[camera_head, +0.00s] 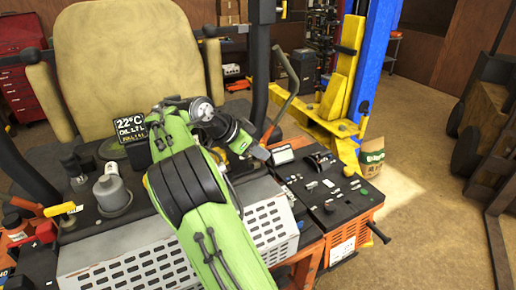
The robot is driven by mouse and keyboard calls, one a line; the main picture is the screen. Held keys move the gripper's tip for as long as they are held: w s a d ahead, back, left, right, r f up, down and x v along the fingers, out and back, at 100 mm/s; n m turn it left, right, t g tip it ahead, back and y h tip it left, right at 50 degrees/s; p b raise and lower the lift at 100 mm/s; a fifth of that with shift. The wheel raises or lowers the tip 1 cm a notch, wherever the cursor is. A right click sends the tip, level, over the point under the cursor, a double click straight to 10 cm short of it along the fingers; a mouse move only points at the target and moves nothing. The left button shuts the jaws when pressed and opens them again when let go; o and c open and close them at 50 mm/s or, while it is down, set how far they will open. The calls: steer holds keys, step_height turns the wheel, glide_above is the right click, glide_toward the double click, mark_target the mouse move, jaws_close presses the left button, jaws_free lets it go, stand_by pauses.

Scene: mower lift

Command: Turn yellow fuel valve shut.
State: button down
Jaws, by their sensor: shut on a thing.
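A yellow handle (60,210), which looks like the fuel valve, sticks out at the far left of the machine, with a small white tag at its right end. My gripper (262,153) is at the end of my green arm, far to the right of this handle and close to the foot of a grey lever (292,98). The jaws look shut and point to the lower right. My wrist hides what is between them, and I cannot tell whether they touch the lever.
A black control panel (330,203) with several switches is right of my gripper. A small display (130,127) and a grey capped cylinder (111,190) stand left of my arm. The tan seat (125,55) is behind. A yellow and blue lift post (375,70) stands behind right.

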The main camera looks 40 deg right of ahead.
stand_by(0.4)
steer(key=c, duration=1.1)
jaws_free()
steer(key=shift+d, duration=0.1)
steer(key=shift+c, duration=0.2)
step_height(320, 180, up, 10)
